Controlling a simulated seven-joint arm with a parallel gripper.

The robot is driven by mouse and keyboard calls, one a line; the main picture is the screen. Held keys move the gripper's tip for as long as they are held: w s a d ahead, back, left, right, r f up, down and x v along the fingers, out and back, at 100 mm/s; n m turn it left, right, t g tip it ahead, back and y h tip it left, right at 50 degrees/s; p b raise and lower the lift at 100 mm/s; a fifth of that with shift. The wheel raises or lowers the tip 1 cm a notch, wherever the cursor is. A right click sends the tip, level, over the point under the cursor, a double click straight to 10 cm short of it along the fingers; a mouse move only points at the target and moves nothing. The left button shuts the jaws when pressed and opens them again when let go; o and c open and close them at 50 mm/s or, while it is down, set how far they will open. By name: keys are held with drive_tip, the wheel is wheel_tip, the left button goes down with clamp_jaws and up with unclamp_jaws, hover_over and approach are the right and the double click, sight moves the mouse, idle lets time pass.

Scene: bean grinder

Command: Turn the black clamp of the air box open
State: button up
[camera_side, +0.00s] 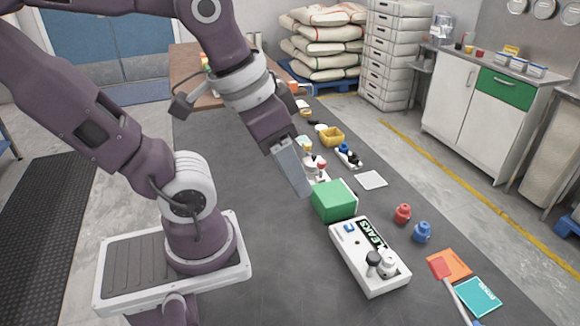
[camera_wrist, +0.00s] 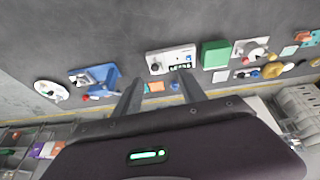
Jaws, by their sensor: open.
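The white box marked LEAKS (camera_side: 346,243), which I take to be the air box, lies flat on the dark table. A black knob-like part (camera_side: 374,258), likely the clamp, stands at its near end beside a pale round fitting (camera_side: 388,262). Its exact turn is too small to tell. In the wrist view the box (camera_wrist: 171,51) is ahead of my fingers, with the black part (camera_wrist: 155,67) at its left. My gripper (camera_wrist: 158,88) is open and empty, apart from the box. In the side view my gripper (camera_side: 303,190) is up and left of it.
A green block (camera_side: 334,201) sits right behind the box, near my gripper. Red (camera_side: 402,213) and blue (camera_side: 422,232) knobbed pieces stand to the right. Orange and teal cards (camera_side: 478,296) lie at the near right. The table left of the box is clear.

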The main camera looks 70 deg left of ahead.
drive_tip(key=shift+w, duration=0.1)
idle(0.3)
drive_tip(key=n+g+h, duration=0.6)
drive_tip(key=n+h, duration=1.1)
approach(377, 263)
drive_tip(key=d, duration=0.4)
drive_tip(key=shift+s+d+f, duration=0.1)
drive_tip(key=shift+s+f, duration=0.05)
drive_tip(key=shift+s, duration=0.05)
drive_tip(key=shift+d+f+h, duration=0.1)
drive_tip(key=shift+d+h, duration=0.2)
drive_tip(key=d, duration=0.6)
drive_tip(key=shift+s+d, duration=0.2)
drive_tip(key=shift+d, duration=0.05)
clamp_jaws()
